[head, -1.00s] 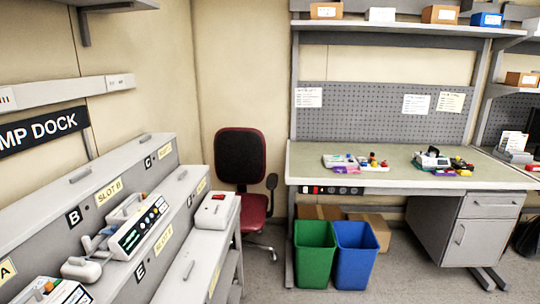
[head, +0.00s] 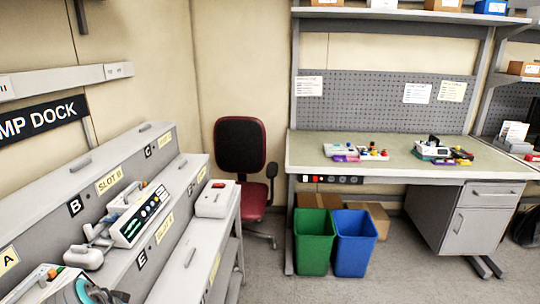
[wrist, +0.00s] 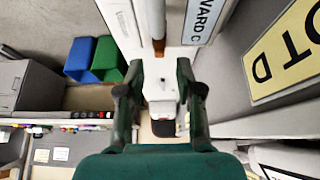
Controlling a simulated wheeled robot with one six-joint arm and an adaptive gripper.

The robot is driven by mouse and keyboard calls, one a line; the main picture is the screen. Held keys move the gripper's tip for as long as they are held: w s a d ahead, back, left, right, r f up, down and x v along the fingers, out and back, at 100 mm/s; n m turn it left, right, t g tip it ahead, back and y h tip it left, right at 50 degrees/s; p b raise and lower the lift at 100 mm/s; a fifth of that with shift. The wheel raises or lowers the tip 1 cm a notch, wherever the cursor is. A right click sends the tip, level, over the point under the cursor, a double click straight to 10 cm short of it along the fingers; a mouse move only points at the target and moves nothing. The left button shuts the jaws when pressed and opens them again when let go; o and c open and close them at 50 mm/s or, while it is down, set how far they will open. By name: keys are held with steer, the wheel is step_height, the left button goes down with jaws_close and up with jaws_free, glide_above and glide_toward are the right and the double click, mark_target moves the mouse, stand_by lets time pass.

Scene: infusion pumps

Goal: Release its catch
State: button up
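My gripper (wrist: 160,89) is open in the wrist view, its two dark fingers apart. A small pale block (wrist: 160,85) shows between the fingers, and I see no contact with it. In the head view, a white pump (head: 140,215) with a dark button panel sits at slot B. Another device (head: 38,275) at slot A is partly covered by my teal gripper at the bottom left. I cannot make out a catch for certain.
A SLOT D sign (wrist: 285,55) is on the right in the wrist view. A white box with a red top part (head: 215,200) stands at the dock's far end. A chair (head: 241,150), green bin (head: 313,240) and blue bin (head: 355,242) stand beyond. Open floor lies right of the dock.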

step_height(320, 180, up, 5)
steer(key=shift+f, duration=0.15)
stand_by(0.3)
